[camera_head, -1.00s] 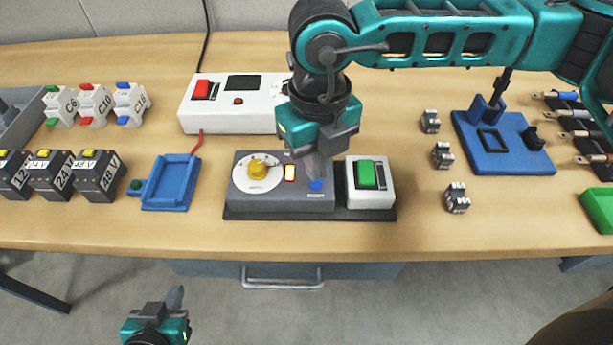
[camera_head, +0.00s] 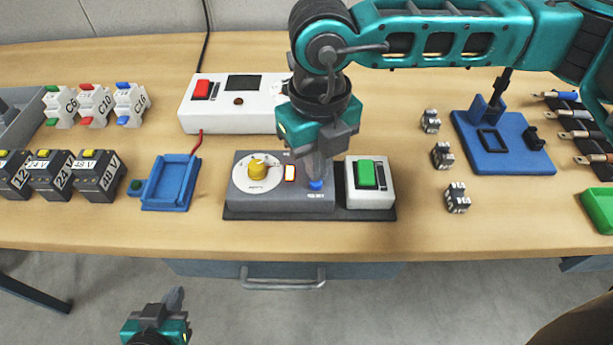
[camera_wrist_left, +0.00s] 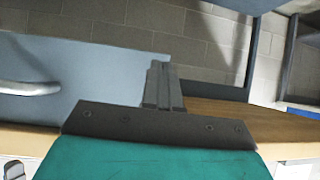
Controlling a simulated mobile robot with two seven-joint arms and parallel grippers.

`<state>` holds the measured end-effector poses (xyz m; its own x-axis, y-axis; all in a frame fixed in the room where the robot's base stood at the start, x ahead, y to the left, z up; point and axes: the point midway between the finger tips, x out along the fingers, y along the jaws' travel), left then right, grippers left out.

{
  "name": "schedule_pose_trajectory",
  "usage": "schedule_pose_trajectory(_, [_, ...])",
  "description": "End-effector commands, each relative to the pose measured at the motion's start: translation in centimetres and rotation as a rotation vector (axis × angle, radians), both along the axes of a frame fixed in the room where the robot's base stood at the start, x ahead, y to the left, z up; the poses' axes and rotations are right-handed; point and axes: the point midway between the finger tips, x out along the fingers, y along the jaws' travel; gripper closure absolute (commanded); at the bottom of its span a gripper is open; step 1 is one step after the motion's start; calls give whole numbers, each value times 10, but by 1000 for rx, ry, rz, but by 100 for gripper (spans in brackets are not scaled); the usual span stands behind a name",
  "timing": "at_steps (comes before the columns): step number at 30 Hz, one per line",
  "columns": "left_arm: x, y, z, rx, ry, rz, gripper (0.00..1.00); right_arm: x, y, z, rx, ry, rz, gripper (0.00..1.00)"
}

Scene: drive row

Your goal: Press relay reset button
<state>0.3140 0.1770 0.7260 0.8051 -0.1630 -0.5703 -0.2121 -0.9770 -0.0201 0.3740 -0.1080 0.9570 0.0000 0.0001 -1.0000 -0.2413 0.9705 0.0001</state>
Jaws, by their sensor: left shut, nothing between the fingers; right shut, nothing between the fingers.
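The relay (camera_head: 240,203) is a grey box with a yellow dial knob (camera_head: 258,168) on a white disc. A small white window with an orange rim (camera_head: 290,173) sits right of the dial. The blue reset button (camera_head: 316,186) is at the box's front right. My right gripper (camera_head: 316,176) is shut and points down at the button, its tips at or just above it; contact cannot be told. My left gripper (camera_head: 174,298) is shut and empty, low in front of the table. Its fingers also show in the left wrist view (camera_wrist_left: 164,86).
A white box with a green button (camera_head: 366,174) stands right of the relay on the same dark base. A white unit with a red switch (camera_head: 240,115) lies behind. A blue tray (camera_head: 150,203) is at left. A drawer handle (camera_head: 283,284) is below the table edge.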

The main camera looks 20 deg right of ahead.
Motion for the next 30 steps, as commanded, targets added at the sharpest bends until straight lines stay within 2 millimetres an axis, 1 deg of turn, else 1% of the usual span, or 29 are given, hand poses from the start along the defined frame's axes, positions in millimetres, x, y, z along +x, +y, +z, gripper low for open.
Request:
schedule_pose_trajectory(8, [0, 0, -3, 0, 0, 0, 100, 0, 0, -2, 0, 0, 0, 100])
schedule_pose_trajectory(28, [2, 0, -22, 0, -4, -1, 100, 0, 0, -22, 0, 0, 0, 100])
schedule_pose_trajectory(30, [2, 0, -21, 0, -4, -1, 100, 0, 0, -21, 0, 0, 0, 100])
